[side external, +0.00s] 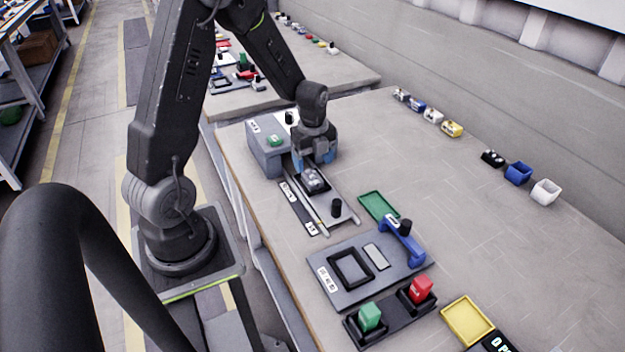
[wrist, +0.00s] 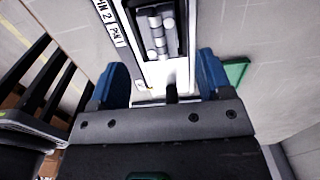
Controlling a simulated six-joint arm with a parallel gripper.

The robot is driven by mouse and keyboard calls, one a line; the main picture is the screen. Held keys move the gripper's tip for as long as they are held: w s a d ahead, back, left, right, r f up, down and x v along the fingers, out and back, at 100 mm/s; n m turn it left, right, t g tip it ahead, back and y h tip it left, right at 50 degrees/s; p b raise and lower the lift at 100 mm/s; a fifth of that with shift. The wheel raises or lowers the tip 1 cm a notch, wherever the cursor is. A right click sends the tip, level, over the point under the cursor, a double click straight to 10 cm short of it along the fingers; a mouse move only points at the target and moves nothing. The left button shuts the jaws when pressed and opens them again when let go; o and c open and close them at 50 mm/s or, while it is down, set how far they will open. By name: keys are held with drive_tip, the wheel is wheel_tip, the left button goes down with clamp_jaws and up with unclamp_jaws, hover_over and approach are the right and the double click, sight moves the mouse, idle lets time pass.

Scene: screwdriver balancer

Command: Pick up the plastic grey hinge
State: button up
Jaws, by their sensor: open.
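A small grey block-like part (side external: 314,180), which looks like the grey hinge, sits on the narrow light-grey rail fixture (side external: 345,217) beside the grey box. In the wrist view the grey part (wrist: 155,32) shows rounded light segments in a dark frame, near the top centre. My gripper (side external: 315,161) points down just over this part, its blue fingers apart. In the wrist view my open gripper (wrist: 162,78) has nothing between its fingers in contact; the grey part lies above the finger line in the picture. The side view does not show the exact gap clearly.
A black knob (side external: 336,207) stands on the rail's near end. A grey box (side external: 267,160) with a green button is at the left. A green tray (side external: 378,206), a grey plate with a blue handle (side external: 402,240) and red and green blocks lie nearer.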

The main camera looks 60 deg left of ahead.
sight(313, 175)
wheel_tip(313, 175, down, 5)
drive_tip(key=shift+a+r, duration=0.15)
drive_tip(key=c, duration=1)
